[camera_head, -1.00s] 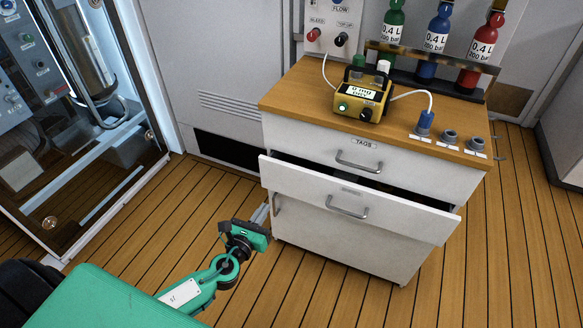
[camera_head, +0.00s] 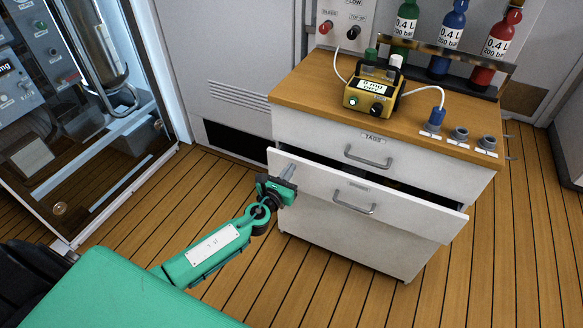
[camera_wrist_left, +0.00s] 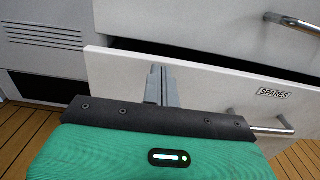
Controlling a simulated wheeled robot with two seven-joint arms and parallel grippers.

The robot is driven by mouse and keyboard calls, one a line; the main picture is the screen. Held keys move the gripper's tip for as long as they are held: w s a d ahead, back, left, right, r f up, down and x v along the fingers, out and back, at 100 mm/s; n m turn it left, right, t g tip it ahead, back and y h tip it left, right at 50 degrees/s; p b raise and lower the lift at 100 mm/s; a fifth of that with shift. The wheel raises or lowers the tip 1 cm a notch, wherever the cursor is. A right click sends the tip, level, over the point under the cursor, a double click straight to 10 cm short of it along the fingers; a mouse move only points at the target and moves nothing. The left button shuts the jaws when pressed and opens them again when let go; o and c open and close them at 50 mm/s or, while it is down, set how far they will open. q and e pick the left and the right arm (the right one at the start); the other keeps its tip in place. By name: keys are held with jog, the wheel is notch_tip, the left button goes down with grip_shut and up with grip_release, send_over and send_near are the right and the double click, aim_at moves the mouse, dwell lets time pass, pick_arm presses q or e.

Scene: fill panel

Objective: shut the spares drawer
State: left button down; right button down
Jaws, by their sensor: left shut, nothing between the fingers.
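The spares drawer (camera_head: 412,212) is the middle white drawer of the cabinet and stands partly open, with a dark gap above its front. Its label SPARES (camera_wrist_left: 274,93) and its bar handle (camera_head: 353,206) show. My left gripper (camera_head: 287,172) is at the left part of the drawer front, its fingers shut and empty. In the left wrist view the closed fingers (camera_wrist_left: 161,86) point at the drawer front, left of the label and handle. I cannot tell whether they touch it. My right gripper is in neither view.
The TAGS drawer (camera_head: 420,163) above is closed. A yellow meter (camera_head: 371,91), cables and sockets are on the wooden cabinet top (camera_head: 310,88). Green, blue and red bottles stand in a rack behind. A glass-fronted cabinet (camera_head: 75,150) is at left. Floor before the drawers is clear.

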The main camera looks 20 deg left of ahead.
aim_at(296, 161)
pick_arm(q)
jog(key=shift+w, duration=0.9)
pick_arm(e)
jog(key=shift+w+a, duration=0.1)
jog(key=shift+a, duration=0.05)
pick_arm(q)
jog(key=shift+w+d, duration=0.1)
jog(key=shift+w, duration=1.2)
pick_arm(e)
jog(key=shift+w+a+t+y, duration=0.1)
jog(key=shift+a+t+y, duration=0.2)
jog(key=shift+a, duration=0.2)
pick_arm(q)
jog(key=shift+s+f+b, duration=0.1)
jog(key=shift+b, duration=0.2)
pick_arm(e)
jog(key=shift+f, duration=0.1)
